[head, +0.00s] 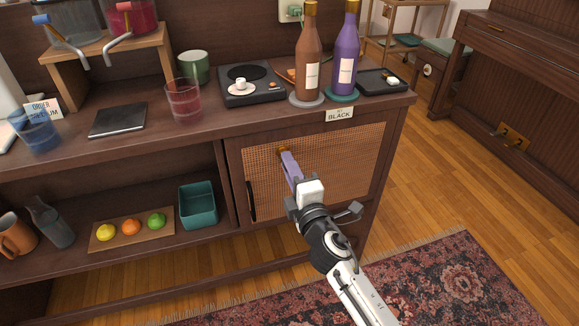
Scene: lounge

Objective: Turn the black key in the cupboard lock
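The cupboard door (345,165) has a woven cane panel and stands shut under the right end of the counter. A small brass lock (282,151) sits near its upper left. My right gripper (286,160) reaches up to the lock, and a narrow lavender part in front of its white block ends right at the brass. The lavender part looks like one bar, so I cannot tell whether there is a gap. No black key shows; it may be hidden at the tip. My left gripper is out of view.
A black pull handle (250,201) is on the door's left side. A label reading BLACK (339,115) hangs above the door. Two bottles, brown (308,62) and purple (345,55), stand on the counter above. An open shelf with a teal bin (198,205) lies left.

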